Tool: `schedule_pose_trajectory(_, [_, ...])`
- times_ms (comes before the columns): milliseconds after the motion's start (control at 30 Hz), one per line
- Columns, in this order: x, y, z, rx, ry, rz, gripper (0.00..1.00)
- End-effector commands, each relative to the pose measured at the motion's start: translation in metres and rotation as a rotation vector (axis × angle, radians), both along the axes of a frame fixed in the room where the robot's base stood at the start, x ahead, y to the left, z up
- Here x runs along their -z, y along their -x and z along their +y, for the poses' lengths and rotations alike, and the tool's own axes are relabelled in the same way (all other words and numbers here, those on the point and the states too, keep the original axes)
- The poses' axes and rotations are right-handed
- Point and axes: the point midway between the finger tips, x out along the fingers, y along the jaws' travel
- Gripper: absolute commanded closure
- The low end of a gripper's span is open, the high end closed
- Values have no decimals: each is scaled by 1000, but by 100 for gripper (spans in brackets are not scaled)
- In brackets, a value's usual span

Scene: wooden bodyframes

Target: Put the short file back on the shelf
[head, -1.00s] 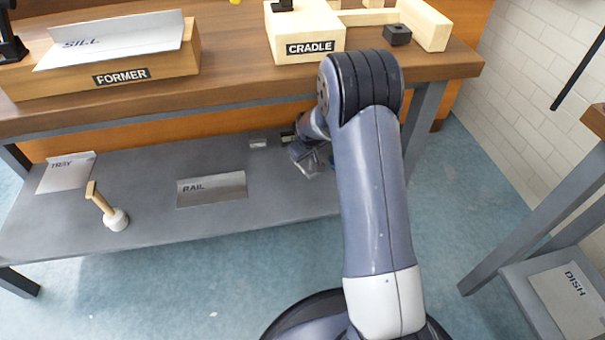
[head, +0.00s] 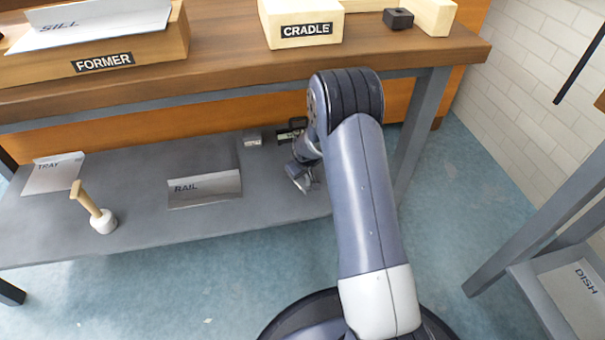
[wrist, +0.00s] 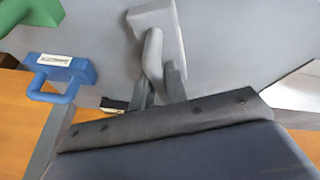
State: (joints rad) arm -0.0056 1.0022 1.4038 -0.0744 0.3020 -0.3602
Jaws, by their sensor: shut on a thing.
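My gripper (head: 303,178) is low, over the right part of the grey lower shelf (head: 140,235), below the wooden tabletop. In the wrist view my gripper (wrist: 157,92) is shut on a light grey piece with a rounded handle (wrist: 152,52) and a wider block-like end (wrist: 158,16). This is likely the short file; no label on it is readable. The grey surface (wrist: 240,40) lies close behind it. Whether the piece touches that surface cannot be told. In the head view my arm and wrist partly hide the piece.
In the wrist view, a blue handled block (wrist: 62,72) with a label and a green handled piece (wrist: 30,12) are at left. On the shelf are a small grey block (head: 252,139), a dark item (head: 291,131), a RAIL plate (head: 205,190) and a wooden-handled tool (head: 102,221).

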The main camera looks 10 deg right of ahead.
Motion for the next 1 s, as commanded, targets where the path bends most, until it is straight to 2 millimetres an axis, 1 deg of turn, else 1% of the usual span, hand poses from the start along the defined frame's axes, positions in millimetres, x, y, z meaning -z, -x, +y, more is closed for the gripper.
schedule_pose_trajectory(100, [-3,-1,0,0,1,-4,100])
schedule_pose_trajectory(267, [0,-1,0,0,0,-2,100])
schedule_pose_trajectory(300, [1,0,0,0,0,-1,85])
schedule_pose_trajectory(567, [1,0,0,0,0,-1,64])
schedule_pose_trajectory(833, [-2,-1,0,0,0,-2,64])
schedule_pose_trajectory(933, [-12,2,0,0,1,-4,64])
schedule_pose_trajectory(1000, [-24,7,0,0,0,-3,64])
